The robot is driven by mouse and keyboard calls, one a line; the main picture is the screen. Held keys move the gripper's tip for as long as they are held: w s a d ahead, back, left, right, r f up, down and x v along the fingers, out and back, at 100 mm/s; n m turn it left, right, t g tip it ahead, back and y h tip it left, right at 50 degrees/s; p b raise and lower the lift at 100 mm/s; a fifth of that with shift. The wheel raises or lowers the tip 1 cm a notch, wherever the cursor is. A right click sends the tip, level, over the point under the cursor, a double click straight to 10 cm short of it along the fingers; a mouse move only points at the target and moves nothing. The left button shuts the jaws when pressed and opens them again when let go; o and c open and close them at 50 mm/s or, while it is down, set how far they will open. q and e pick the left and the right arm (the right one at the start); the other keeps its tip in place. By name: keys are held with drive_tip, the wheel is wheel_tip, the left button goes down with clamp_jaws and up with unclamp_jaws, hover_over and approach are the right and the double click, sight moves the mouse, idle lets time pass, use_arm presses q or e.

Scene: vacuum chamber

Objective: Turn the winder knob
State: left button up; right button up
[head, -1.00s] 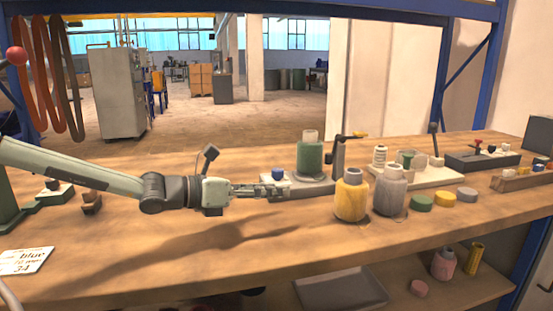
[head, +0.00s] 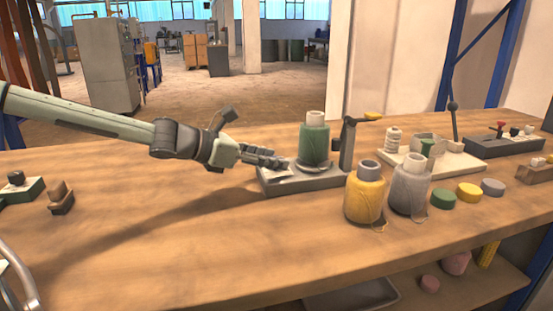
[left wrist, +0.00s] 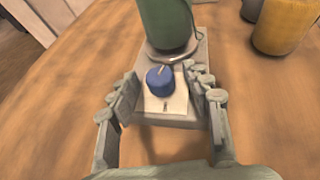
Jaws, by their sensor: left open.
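The winder (head: 325,178) is a grey base on the bench with a green bottle-shaped spool (head: 314,143) standing on it and a post with a yellow-tipped arm. Its blue knob (left wrist: 160,80) sits on a pale plate at the near end of the base in the left wrist view. In the head view the knob is hidden by my left gripper (head: 278,163). My left gripper also shows in the left wrist view (left wrist: 162,95), open, with one finger on each side of the knob and gaps between. My right gripper is not in view.
A yellow spool (head: 364,198) and a grey spool (head: 408,190) stand right of the winder, with several coloured discs (head: 443,199) beyond. A white-based device (head: 440,172) stands behind them.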

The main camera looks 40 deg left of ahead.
use_arm(q)
drive_tip(key=shift+x, duration=0.95)
drive_tip(key=shift+r, duration=0.1)
drive_tip(key=shift+a, duration=0.1)
clamp_jaws()
